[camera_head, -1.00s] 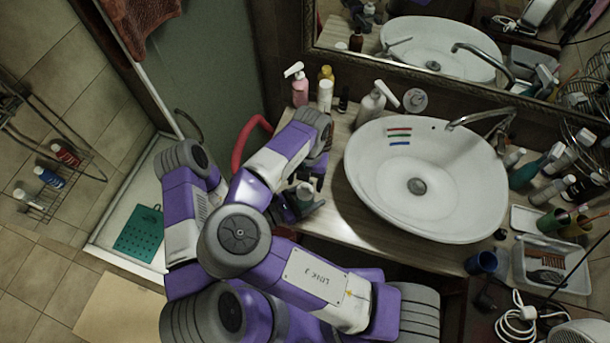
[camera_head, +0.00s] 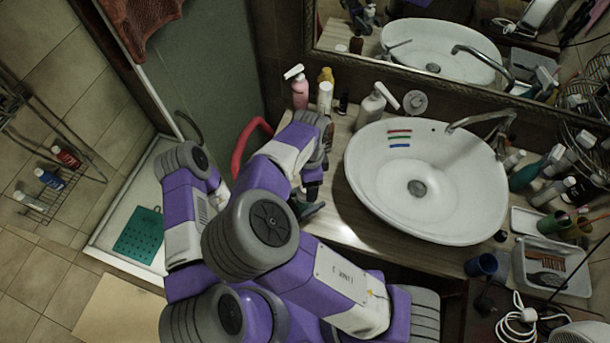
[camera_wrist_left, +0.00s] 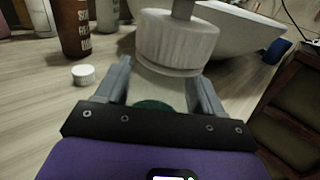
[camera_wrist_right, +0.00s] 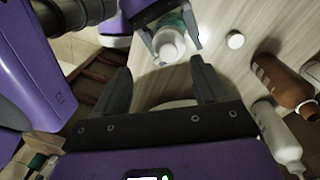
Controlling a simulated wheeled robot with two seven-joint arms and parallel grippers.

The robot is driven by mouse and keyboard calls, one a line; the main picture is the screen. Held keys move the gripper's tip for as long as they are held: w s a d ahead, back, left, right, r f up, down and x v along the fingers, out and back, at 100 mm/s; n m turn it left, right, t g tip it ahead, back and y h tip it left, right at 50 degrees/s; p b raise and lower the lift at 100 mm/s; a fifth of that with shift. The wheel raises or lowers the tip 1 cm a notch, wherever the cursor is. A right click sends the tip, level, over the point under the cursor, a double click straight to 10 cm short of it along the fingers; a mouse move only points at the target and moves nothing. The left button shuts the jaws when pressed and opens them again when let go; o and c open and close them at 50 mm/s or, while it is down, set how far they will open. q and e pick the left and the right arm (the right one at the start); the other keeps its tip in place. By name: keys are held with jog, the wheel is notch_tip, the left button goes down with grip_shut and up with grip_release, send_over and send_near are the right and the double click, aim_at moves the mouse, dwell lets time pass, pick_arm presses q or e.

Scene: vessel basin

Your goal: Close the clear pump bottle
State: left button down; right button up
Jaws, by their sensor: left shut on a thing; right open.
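The clear pump bottle has a greenish body and a large white ribbed cap with a grey stem. In the left wrist view its cap (camera_wrist_left: 176,42) looms just beyond my left gripper (camera_wrist_left: 160,90), and a bit of green body (camera_wrist_left: 152,105) shows between the fingers. My left gripper is shut on the bottle. In the right wrist view the bottle's white top (camera_wrist_right: 168,46) is at top centre, between the left fingers. My right gripper (camera_wrist_right: 162,78) is open and empty, apart from the bottle. In the head view my arms mostly hide the bottle.
A small white round cap (camera_wrist_left: 83,74) lies on the wooden counter, with a brown bottle (camera_wrist_left: 72,28) beyond it. A white basin (camera_head: 425,215) stands to the right.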

aim_at(305, 201)
jog(key=n, duration=0.6)
jog(key=shift+a+r, duration=0.1)
jog(key=shift+r, duration=0.15)
jog(key=n, duration=0.4)
jog(key=shift+r+t, duration=0.15)
jog(key=shift+t, duration=0.15)
jog(key=n, duration=0.6)
jog(key=shift+w+a+r, duration=0.15)
jog(key=shift+a+r, duration=0.05)
jog(key=shift+r, duration=0.05)
jog(key=n, duration=0.5)
jog(key=shift+a+r+t, duration=0.15)
jog(key=shift+r+t, duration=0.05)
jog(key=shift+t, duration=0.1)
jog(key=shift+w+f, duration=0.1)
jog(key=shift+f, duration=3.9)
jog(key=c, duration=1.1)
